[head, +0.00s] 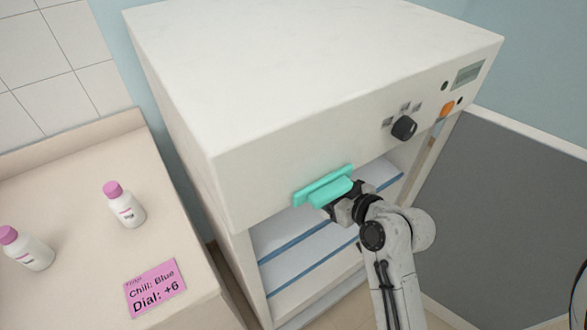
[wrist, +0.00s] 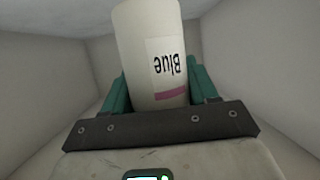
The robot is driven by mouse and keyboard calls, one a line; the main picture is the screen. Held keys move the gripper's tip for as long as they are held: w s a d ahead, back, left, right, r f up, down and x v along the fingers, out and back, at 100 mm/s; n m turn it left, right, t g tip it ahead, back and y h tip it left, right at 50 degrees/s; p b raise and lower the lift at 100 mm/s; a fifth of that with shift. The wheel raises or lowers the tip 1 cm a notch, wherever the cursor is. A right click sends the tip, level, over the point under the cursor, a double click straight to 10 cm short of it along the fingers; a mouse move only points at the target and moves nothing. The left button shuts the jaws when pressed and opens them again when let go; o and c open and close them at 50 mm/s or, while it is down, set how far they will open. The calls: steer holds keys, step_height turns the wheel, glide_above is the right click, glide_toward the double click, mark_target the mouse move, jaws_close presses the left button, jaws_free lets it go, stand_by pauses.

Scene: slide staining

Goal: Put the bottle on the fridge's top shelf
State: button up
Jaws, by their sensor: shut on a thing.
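In the wrist view, a white bottle (wrist: 150,40) with a label reading "Blue" and a pink stripe stands between the teal fingers of my gripper (wrist: 160,88). The fingers are shut on it. In the head view, my gripper (head: 325,188) is at the upper part of the open front of the white fridge (head: 310,80); the bottle is hidden there. Blue-edged shelves (head: 300,236) show inside, below and beside the gripper. In the wrist view, pale walls surround the bottle. I cannot tell whether the bottle touches a shelf.
The grey fridge door (head: 490,200) stands open at the right. A dial knob (head: 404,127) is on the front panel. On the left counter (head: 70,190) stand two pink-capped bottles, one nearer (head: 28,250) and one farther (head: 124,206), by a pink card (head: 155,288) reading "Chill: Blue, Dial: +6".

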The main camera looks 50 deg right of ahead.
steer(key=w+d+p, duration=0.2)
steer(key=w+d, duration=0.1)
steer(key=w, duration=0.8)
steer(key=f, duration=0.4)
steer(key=f+p, duration=0.1)
steer(key=f, duration=0.1)
steer(key=shift+w+d+f, duration=0.2)
steer(key=shift+w+f, duration=0.05)
steer(key=shift+w, duration=0.15)
steer(key=shift+w+f, duration=0.1)
steer(key=shift+w, duration=0.05)
steer(key=shift+w+f, duration=0.1)
steer(key=shift+f, duration=0.05)
steer(key=shift+f, duration=0.2)
steer(key=o, duration=1.1)
steer(key=shift+r, duration=0.1)
